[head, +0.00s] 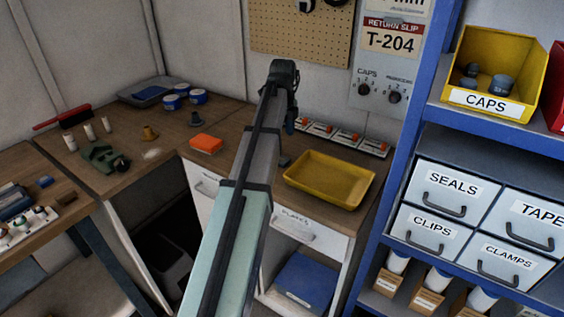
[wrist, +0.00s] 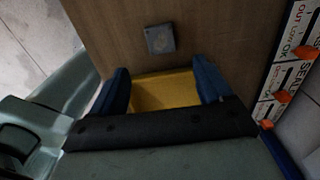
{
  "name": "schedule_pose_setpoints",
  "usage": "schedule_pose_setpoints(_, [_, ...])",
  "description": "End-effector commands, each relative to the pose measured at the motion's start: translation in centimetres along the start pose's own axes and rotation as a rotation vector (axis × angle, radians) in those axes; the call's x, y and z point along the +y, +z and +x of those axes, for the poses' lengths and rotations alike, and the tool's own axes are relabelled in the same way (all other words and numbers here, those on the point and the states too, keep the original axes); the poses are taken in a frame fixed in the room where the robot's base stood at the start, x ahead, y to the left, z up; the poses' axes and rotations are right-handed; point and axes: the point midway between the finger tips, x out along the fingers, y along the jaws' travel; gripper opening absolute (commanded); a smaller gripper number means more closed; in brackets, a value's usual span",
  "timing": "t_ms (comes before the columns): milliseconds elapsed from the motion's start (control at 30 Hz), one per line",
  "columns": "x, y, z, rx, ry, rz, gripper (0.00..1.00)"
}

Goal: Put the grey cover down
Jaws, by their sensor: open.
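A small square grey piece, which looks like the grey cover (wrist: 159,39), lies flat on the brown wooden bench top. In the head view the grey cover (head: 284,161) shows just right of my arm, left of the yellow tray (head: 322,190). My gripper (head: 290,122) is over the bench, pointing down. In the wrist view my gripper (wrist: 163,70) has its two blue fingers spread apart with nothing held between them. The grey cover is apart from the fingers, beyond their tips in that view. Part of the yellow tray (wrist: 165,92) shows between the fingers.
A row of switch units (head: 345,138) stands along the bench's back edge. An orange block (head: 207,143) lies left of my arm. Blue shelving (head: 400,130) with a yellow caps bin (head: 482,103) rises at the right. Bare bench lies around the cover.

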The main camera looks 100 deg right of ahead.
Motion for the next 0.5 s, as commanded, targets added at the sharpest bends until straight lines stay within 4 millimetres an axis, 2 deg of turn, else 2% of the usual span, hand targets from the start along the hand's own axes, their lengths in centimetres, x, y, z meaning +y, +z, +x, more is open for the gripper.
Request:
schedule_pose_setpoints(33, [0.1,0.0,1.0,0.001,0.002,0.000,0.79])
schedule_pose_setpoints(200, [0.1,0.0,3.1,0.000,0.001,-0.001,0.79])
schedule_pose_setpoints(500, [0.0,0.1,4.3,0.000,0.000,-0.002,0.79])
